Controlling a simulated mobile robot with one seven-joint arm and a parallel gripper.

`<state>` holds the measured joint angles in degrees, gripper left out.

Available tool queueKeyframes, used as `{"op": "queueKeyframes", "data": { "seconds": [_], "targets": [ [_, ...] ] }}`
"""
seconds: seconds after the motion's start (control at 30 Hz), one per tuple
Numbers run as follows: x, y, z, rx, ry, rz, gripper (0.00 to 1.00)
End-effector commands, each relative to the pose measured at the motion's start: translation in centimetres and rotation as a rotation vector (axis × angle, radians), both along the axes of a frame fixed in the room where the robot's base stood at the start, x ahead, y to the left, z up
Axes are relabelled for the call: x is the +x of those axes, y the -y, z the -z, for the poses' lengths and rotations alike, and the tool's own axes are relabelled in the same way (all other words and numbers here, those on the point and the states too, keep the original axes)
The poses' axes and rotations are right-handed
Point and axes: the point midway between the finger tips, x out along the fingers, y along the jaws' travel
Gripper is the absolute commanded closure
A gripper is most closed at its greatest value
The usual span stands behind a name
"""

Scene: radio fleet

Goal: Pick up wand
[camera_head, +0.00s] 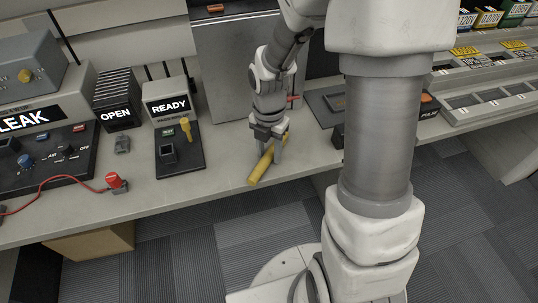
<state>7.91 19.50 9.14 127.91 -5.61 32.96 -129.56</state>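The wand is most likely the yellow rod (258,168) at the front edge of the grey bench, right of the READY unit. My gripper (271,151) points down over its upper part, with grey fingers on either side of the rod. The rod's lower end sticks out toward the bench edge. Its far end is partly hidden by the fingers. I cannot tell whether the fingers touch the rod or stand just clear of it.
A red cable plug (113,180) lies farther left. A grey metal cabinet (225,70) stands behind. The bench's front edge is close to the rod.

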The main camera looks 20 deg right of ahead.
Motion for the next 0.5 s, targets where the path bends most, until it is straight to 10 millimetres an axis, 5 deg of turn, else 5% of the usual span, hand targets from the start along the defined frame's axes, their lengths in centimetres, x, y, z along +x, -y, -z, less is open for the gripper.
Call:
{"op": "queueKeyframes", "data": {
  "seconds": [0.03, 0.2, 0.5],
  "targets": [
    [0.0, 0.0, -0.01, 0.0, 0.0, 0.0, 0.68],
    [0.01, 0.01, -0.02, 0.0, 0.0, 0.0, 0.98],
    [0.01, 0.0, -0.04, 0.0, 0.0, 0.0, 1.0]
  ]
}}
